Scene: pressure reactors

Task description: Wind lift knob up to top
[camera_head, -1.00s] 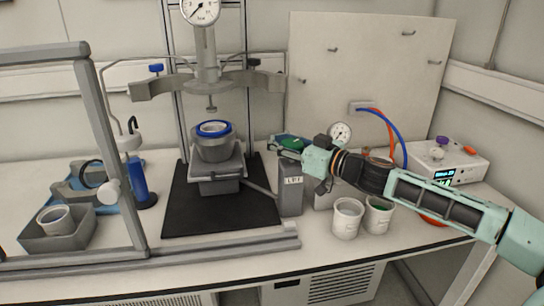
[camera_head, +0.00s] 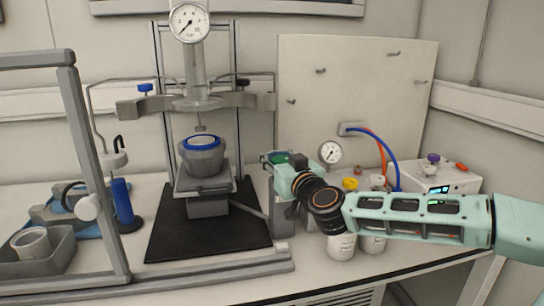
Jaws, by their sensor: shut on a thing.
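The green lift knob (camera_head: 280,157) sits on top of the grey lift post (camera_head: 284,205), right of the reactor stand. My gripper (camera_head: 276,160) is shut on the knob from the right, and its fingers partly cover it. The lift platform (camera_head: 208,207) carries the grey vessel (camera_head: 203,160) with a blue ring on its rim. The vessel stands upright below the reactor head (camera_head: 196,102), with a gap between them. The post's label is hidden behind my arm.
White tubs (camera_head: 341,246) stand below my forearm. A control box (camera_head: 445,178) is at the right. A grey frame (camera_head: 93,170) and a bin (camera_head: 35,250) are at the left.

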